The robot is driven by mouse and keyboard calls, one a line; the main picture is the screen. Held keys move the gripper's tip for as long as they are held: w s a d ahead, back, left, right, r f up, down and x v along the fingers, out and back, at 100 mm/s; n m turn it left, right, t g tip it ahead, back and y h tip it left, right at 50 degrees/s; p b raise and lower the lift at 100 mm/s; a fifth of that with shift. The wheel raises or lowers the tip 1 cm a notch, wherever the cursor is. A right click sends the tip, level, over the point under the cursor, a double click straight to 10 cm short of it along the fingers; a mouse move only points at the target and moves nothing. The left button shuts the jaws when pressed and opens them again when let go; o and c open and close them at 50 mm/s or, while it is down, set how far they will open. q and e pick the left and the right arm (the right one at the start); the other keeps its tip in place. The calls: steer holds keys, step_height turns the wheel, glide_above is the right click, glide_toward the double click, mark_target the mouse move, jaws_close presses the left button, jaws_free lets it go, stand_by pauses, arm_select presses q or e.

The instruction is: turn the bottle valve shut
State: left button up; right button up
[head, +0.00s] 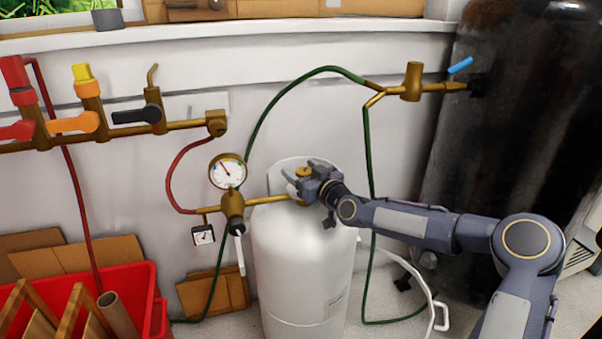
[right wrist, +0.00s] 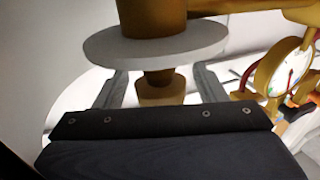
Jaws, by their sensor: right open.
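The white gas bottle (head: 300,265) stands upright on the floor in the head view. Its brass valve (head: 304,172) is at the top, partly hidden by my right gripper (head: 297,184). In the right wrist view, a round grey disc (right wrist: 155,45), which looks like the valve's handwheel, sits on a brass body (right wrist: 150,14). My right gripper (right wrist: 160,78) is open, with one finger on each side of the brass piece under the disc. Whether the fingers touch the disc is not clear. My left gripper is not in view.
A brass regulator (head: 232,205) with a round gauge (head: 228,171) is left of the valve. A green hose (head: 265,115) arches behind the bottle. A black tank (head: 525,120) stands right, and a red crate (head: 140,290) is at lower left.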

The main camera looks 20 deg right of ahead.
steer(key=shift+w+a, duration=0.15)
steer(key=shift+w, duration=0.1)
steer(key=c, duration=1)
